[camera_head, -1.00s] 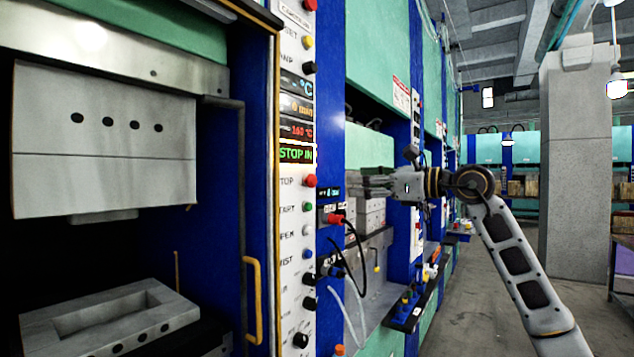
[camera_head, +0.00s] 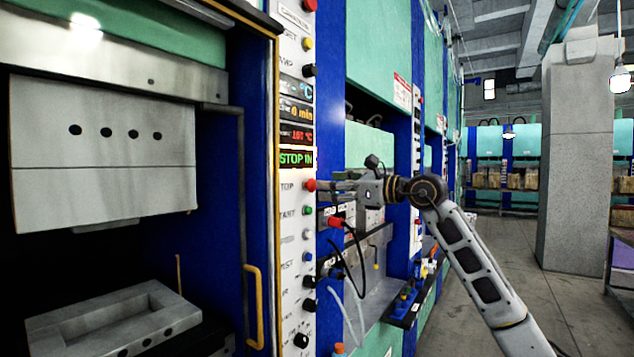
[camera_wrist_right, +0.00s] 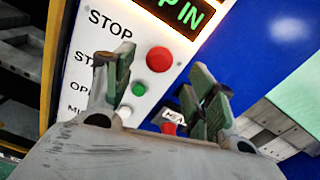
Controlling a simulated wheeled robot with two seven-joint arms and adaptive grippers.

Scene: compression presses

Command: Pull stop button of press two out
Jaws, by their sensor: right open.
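The red stop button (camera_head: 310,185) is on the white control panel (camera_head: 293,230) of the press, beside the label ending in "TOP". The display (camera_head: 296,158) above it reads "STOP IN" in green. My right gripper (camera_head: 325,188) is close to the button, pointing left at the panel. In the right wrist view the stop button (camera_wrist_right: 159,59) lies ahead of the gap between the open fingers (camera_wrist_right: 160,85), with nothing between them. The fingers appear apart from the button. My left gripper is not in view.
A green button (camera_head: 307,210), a white one and blue and black knobs sit below on the panel. A red connector with black cable (camera_head: 336,222) hangs right of it. The press opening with metal mould blocks (camera_head: 110,320) is at left. The aisle floor at right is clear.

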